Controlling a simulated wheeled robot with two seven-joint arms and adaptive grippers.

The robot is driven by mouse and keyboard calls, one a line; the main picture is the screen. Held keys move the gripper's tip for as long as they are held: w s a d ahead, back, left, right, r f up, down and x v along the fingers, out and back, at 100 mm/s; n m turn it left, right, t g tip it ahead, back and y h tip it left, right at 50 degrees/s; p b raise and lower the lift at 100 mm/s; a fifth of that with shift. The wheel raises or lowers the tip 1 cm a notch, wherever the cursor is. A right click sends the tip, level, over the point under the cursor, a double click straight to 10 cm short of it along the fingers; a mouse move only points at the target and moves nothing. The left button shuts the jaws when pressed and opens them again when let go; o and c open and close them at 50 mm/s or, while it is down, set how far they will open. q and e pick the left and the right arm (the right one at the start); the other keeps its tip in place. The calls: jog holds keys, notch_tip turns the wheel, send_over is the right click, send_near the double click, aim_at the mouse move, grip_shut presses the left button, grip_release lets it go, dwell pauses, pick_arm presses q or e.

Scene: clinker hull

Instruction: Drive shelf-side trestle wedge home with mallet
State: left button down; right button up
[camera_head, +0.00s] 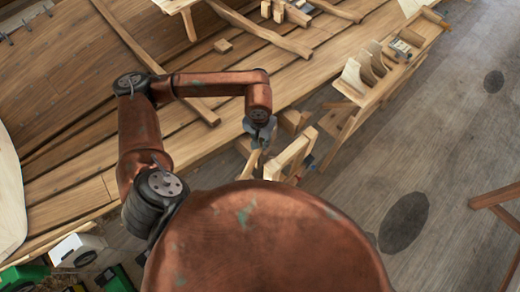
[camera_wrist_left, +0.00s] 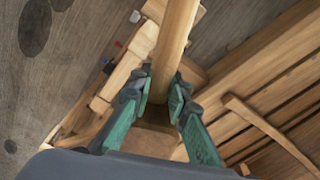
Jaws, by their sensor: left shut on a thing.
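My left gripper (camera_head: 260,134) is beside the hull, just left of the light wooden trestle (camera_head: 290,157). Its fingers (camera_wrist_left: 158,112) are shut on a pale wooden bar (camera_wrist_left: 175,42), which looks like the mallet's handle. In the head view, this bar (camera_head: 252,164) slants down and left from the fingers. I cannot make out the mallet's head clearly. Small wooden blocks (camera_head: 291,121) sit at the hull side of the trestle; I cannot tell which piece is the wedge. My right gripper is out of view.
The planked hull (camera_head: 90,110) fills the left and back. A wooden bench (camera_head: 372,93) with curved pale pieces (camera_head: 354,75) and a small box (camera_head: 401,47) stands at the right. Open floor (camera_head: 440,165) lies right of the trestle. Green and white boxes (camera_head: 77,249) are at lower left.

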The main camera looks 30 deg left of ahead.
pick_arm(q)
jog(key=shift+s+d+f, duration=0.15)
jog(key=shift+s+f, duration=0.1)
jog(key=shift+f, duration=0.05)
jog(key=shift+a, duration=0.2)
jog(key=shift+d+b, duration=0.2)
jog(key=shift+b, duration=0.4)
dwell(0.3)
